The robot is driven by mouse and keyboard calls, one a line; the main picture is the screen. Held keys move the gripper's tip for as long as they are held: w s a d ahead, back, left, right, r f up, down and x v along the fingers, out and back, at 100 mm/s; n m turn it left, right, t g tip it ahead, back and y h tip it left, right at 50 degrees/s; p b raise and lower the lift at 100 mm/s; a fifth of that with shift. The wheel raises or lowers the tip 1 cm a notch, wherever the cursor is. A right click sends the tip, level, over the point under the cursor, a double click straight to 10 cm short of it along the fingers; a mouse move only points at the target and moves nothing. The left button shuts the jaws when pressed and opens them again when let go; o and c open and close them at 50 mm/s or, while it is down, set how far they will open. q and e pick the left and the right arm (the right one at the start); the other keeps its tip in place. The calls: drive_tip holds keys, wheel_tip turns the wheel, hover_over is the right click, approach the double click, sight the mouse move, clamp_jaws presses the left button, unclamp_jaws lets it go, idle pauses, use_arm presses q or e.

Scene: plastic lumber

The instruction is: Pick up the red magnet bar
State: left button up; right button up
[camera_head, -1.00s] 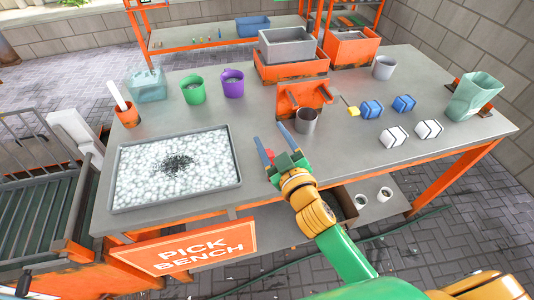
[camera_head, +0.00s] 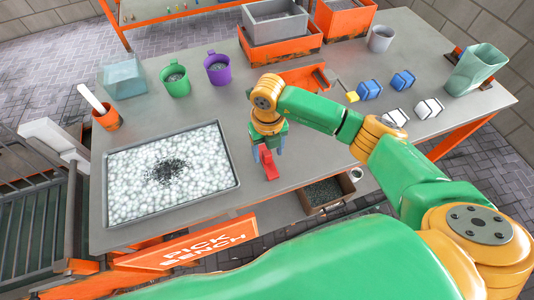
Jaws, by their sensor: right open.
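The red magnet bar (camera_head: 268,166) shows at the bench's front edge, right of the white-filled tray, just below my right gripper. My right gripper (camera_head: 267,148) points down with its blue fingers apart, close over the bar. Its fingers and wrist hide part of the bar. I cannot tell whether the fingers touch it. My left gripper is not in view.
The tray (camera_head: 238,186) of white pieces with a dark patch lies close on the left. Green (camera_head: 175,81) and purple (camera_head: 218,70) mugs stand behind it. Blue blocks (camera_head: 369,90), white blocks (camera_head: 428,108) and a grey cup (camera_head: 380,39) are at the right.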

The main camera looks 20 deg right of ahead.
drive_tip(key=shift+w+f, duration=0.25)
drive_tip(key=shift+f, duration=0.65)
drive_tip(key=shift+s+r, duration=0.1)
clamp_jaws()
drive_tip(key=shift+r, duration=0.1)
